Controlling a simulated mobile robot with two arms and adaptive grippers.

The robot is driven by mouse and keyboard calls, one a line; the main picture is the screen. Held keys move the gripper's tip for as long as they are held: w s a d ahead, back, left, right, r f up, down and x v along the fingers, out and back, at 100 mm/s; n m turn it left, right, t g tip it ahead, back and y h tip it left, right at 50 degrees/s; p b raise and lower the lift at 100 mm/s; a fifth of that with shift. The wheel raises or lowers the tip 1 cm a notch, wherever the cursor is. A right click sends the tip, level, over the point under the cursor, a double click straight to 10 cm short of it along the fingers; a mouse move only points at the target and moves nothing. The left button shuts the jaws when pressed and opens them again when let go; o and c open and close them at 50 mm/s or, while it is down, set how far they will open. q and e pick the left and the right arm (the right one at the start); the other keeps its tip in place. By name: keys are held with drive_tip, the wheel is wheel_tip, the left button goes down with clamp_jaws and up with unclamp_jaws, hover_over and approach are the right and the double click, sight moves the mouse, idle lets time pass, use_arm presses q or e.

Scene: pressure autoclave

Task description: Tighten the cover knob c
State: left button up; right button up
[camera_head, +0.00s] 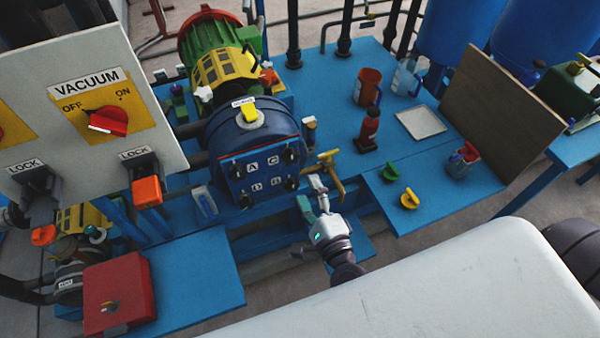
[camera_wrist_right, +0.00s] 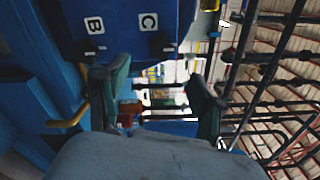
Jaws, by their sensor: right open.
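The blue autoclave cover (camera_head: 262,172) carries white letter labels and dark knobs at its corners. The dark knob c (camera_head: 291,156) is beside the C label (camera_head: 273,161), at the cover's upper right. My right gripper (camera_head: 311,194) is open and empty, below and to the right of this knob, apart from the cover. In the right wrist view its two green-grey fingers (camera_wrist_right: 157,82) are spread with nothing held between them. The B label (camera_wrist_right: 95,25) and C label (camera_wrist_right: 148,21) show above the fingers there; knob c is not clearly visible. My left gripper is not in view.
A yellow valve handle (camera_head: 330,172) is close behind my right gripper; it also shows in the wrist view (camera_wrist_right: 68,122). A black-and-red bottle (camera_head: 369,130) and a white tray (camera_head: 421,122) stand on the blue table. The vacuum panel (camera_head: 100,60) is at left.

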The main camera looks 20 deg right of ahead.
drive_tip(key=shift+s, duration=1.25)
drive_tip(key=shift+f, duration=0.1)
drive_tip(key=s+f+n+g+y, duration=0.1)
drive_tip(key=s+f+n+g, duration=0.3)
drive_tip(key=f, duration=0.7)
drive_tip(key=s+d+f+n+g, duration=0.1)
drive_tip(key=s+f+n+g, duration=0.15)
drive_tip(key=f+n, duration=0.6)
drive_tip(key=s+f+n+g+y, duration=0.1)
drive_tip(key=s+f+n+g, duration=0.25)
drive_tip(key=f, duration=1.05)
drive_tip(key=s+d+f+n+g+h, duration=0.1)
drive_tip(key=s+d+f+n+g, duration=0.2)
drive_tip(key=s+f, duration=0.3)
drive_tip(key=s+d+f+n+g+h, duration=0.1)
drive_tip(key=s+d+f+n+g, duration=0.3)
drive_tip(key=s, duration=1)
wheel_tip(320, 180, down, 3)
drive_tip(key=shift+s+f+n+h, duration=0.15)
drive_tip(key=shift+s+n+h, duration=0.2)
drive_tip(key=shift+n, duration=0.15)
